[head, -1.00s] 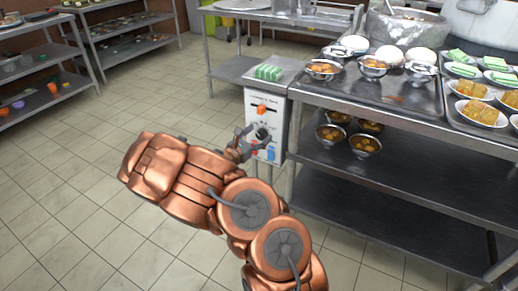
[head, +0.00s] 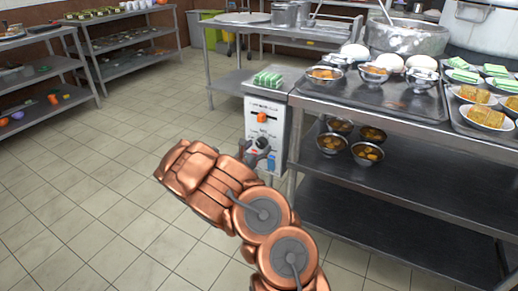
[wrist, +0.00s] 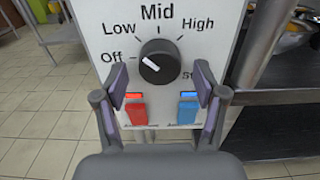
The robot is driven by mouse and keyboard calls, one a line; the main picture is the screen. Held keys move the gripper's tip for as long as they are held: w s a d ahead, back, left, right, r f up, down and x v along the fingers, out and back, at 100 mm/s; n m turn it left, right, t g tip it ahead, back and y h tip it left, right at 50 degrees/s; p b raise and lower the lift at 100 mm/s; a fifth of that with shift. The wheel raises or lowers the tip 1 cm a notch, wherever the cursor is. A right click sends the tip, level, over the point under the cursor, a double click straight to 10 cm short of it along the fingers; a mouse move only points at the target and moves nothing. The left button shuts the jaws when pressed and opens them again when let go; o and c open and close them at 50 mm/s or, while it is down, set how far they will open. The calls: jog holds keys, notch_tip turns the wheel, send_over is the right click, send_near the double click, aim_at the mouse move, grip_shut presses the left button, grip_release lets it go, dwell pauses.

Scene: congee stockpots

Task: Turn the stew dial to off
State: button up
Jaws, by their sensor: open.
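The black round dial (wrist: 160,62) is on a pale control panel (wrist: 100,28) in the wrist view. Its white mark points left, near the "Off" label. "Low", "Mid" and "High" run around its top; a label starting "St" at right is partly hidden by a finger. My gripper (wrist: 160,88) is open and empty, its two fingers spread to the left and right just below the dial. I cannot tell whether they touch the panel. In the head view my gripper (head: 257,152) is in front of the panel (head: 264,108), at the dial.
Below the dial are a red switch (wrist: 134,114) and a blue switch (wrist: 187,112), close to the fingers. An orange knob (head: 262,117) is higher on the panel. Green blocks (head: 267,80) sit on top. A steel table (head: 380,118) with bowls stands right. Tiled floor is open at left.

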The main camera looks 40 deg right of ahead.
jog(key=shift+w+d, duration=0.1)
jog(key=shift+d, duration=0.25)
jog(key=c, duration=1.1)
jog(key=shift+c, duration=0.2)
jog(key=shift+r+n+p, duration=0.1)
jog(key=shift+n+p, duration=0.2)
jog(key=shift+p, duration=0.2)
jog(key=shift+r+n+p, duration=0.1)
jog(key=shift+n+p, duration=0.5)
jog(key=shift+p, duration=0.1)
jog(key=shift+n+p, duration=0.55)
jog(key=shift+n, duration=0.15)
jog(key=n+p, duration=0.1)
jog(key=n, duration=0.4)
jog(key=shift+n, duration=0.3)
